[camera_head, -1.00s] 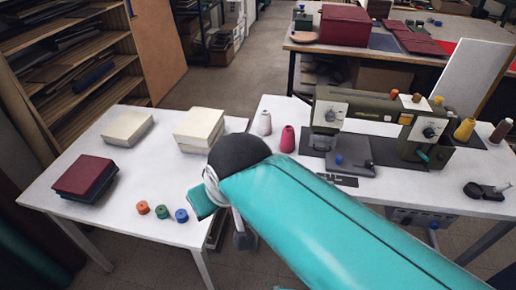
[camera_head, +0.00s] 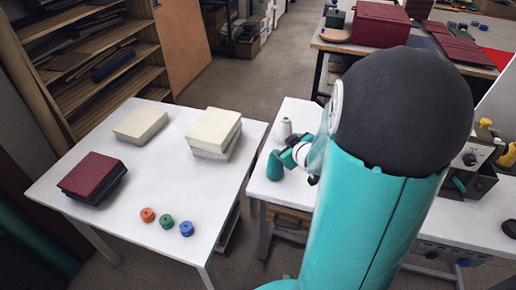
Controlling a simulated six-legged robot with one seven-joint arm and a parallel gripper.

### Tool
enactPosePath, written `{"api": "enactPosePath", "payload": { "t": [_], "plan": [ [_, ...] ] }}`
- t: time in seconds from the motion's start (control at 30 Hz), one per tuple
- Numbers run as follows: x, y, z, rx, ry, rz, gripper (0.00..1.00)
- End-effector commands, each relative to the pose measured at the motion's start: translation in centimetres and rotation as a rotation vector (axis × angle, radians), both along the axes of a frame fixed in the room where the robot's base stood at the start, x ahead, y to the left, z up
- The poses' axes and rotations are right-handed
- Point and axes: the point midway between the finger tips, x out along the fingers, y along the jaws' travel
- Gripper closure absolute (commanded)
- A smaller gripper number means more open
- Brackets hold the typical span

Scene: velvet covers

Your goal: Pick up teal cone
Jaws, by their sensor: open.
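A teal cone (camera_head: 275,167) stands upright near the left edge of the right-hand white table. My gripper (camera_head: 287,158) is at the cone's right side, close to its upper part. The jaws are open; they show small and partly hidden, and I cannot tell whether they touch the cone. My teal arm with its dark round joint covers much of the right side of the view.
A pale cone (camera_head: 284,128) stands just behind the teal one. The left table (camera_head: 130,190) holds cream blocks (camera_head: 214,131), dark red books (camera_head: 92,178) and small spools (camera_head: 166,221). A gap separates the tables.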

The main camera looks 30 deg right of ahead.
Motion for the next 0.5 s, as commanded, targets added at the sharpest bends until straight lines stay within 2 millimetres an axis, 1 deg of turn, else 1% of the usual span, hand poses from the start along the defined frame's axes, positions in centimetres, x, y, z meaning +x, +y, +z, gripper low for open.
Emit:
{"api": "enactPosePath", "payload": {
  "t": [0.03,0.1,0.17,0.2,0.33,0.4,0.5],
  "plan": [
    [-0.8,-0.9,-2.0,0.031,-0.025,0.021,0.33],
    [-1.6,-1.3,-3.7,0.073,-0.082,0.068,0.33],
    [-2.4,-1.3,-5.1,0.117,-0.138,0.106,0.33],
    [-3.2,-1.3,-5.8,0.151,-0.18,0.129,0.33],
    [-5.9,-1.0,-7.5,0.269,-0.332,0.185,0.33],
    [-7.2,-0.7,-7.8,0.323,-0.408,0.203,0.33],
    [-8.6,-0.5,-7.8,0.377,-0.493,0.219,0.33]
  ]
}}
